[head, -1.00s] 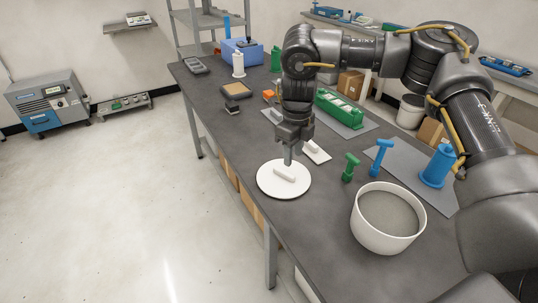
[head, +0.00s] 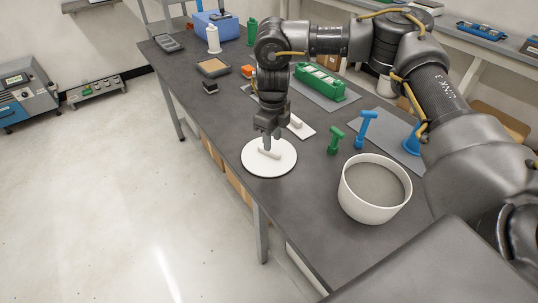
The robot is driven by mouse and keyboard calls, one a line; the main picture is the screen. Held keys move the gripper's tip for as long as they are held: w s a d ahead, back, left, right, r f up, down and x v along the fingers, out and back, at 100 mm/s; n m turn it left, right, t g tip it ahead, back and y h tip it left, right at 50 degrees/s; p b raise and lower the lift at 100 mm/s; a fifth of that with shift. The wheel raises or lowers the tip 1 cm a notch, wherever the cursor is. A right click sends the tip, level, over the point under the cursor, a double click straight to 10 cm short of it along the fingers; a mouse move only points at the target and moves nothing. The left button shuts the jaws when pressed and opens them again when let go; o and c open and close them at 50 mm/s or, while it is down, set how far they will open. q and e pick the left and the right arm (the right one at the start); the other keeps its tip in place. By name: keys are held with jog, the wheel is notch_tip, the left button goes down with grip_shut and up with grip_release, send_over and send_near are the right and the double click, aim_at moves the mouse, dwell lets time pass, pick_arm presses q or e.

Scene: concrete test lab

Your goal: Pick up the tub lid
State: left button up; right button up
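The tub lid (head: 254,166) is a flat white disc with a raised white bar handle across its middle. It lies near the left edge of the dark table. My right gripper (head: 267,149) points straight down over the lid, with its fingertips at the handle. From this angle the fingers overlap each other, so I cannot tell whether they grip the handle. The white round tub (head: 371,210) stands open to the right of the lid, with a grey inside. My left gripper is not in view.
A small white plate with a block (head: 303,129) lies just behind the lid. A green T-shaped piece (head: 335,141) and a blue one (head: 363,129) stand behind the tub. A green rack (head: 320,82) is farther back. Table between lid and tub is clear.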

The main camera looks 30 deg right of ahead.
aim_at(273, 151)
jog(key=shift+f, duration=0.3)
jog(key=f, duration=0.2)
jog(key=f+p, duration=0.1)
jog(key=shift+w+d+f, duration=0.2)
jog(key=shift+f, duration=0.6)
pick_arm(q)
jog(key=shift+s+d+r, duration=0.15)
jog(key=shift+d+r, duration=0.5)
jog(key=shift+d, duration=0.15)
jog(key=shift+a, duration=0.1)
pick_arm(e)
jog(key=shift+c, duration=1.1)
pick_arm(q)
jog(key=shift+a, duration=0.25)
pick_arm(e)
grip_shut()
